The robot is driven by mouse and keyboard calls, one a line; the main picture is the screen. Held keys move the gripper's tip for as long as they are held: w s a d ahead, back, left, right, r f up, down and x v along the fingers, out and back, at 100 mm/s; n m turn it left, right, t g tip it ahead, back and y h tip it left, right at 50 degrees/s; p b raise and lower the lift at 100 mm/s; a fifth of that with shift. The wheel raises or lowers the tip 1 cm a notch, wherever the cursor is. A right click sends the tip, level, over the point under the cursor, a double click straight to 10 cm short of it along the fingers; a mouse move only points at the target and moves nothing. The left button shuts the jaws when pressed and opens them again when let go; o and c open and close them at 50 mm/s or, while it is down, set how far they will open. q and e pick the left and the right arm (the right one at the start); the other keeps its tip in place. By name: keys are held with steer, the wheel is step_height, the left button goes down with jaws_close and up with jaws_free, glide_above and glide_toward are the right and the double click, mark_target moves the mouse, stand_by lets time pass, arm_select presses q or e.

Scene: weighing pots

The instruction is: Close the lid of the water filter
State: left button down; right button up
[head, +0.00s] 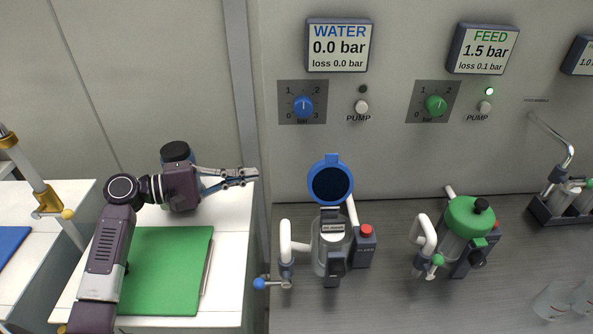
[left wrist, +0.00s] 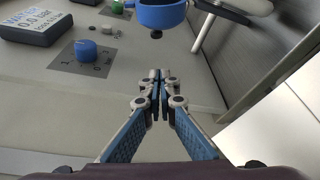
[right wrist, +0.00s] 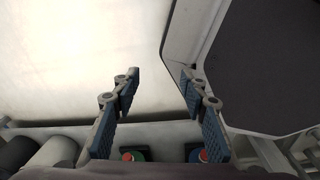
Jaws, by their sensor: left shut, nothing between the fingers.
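The water filter (head: 325,259) stands on the grey counter below the WATER display, with a clear body. Its blue lid (head: 330,185) is open, raised upright at the back with its dark inner side facing the front. In the left wrist view the blue lid (left wrist: 160,15) shows at the top edge, partly cut off. My left gripper (head: 257,174) is shut and empty, pointing right, to the left of the lid and apart from it. It also shows in the left wrist view (left wrist: 160,75). My right gripper (right wrist: 160,80) is open and empty, seen only in the right wrist view.
A second filter with a closed green lid (head: 468,215) stands to the right. White pipe handles and a blue-knobbed valve (head: 260,283) flank the water filter. A red button (head: 366,230) is at its right. A green mat (head: 170,270) lies on the left table.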

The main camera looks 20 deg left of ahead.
mark_target(329, 174)
arm_select(q)
steer(key=w+d+p, duration=0.4)
steer(key=d, duration=0.6)
steer(key=shift+w+d, duration=0.15)
steer(key=shift+d, duration=0.1)
steer(key=shift+r+m+b, duration=0.15)
steer(key=shift+m+b, duration=0.15)
steer(key=shift+b, duration=0.1)
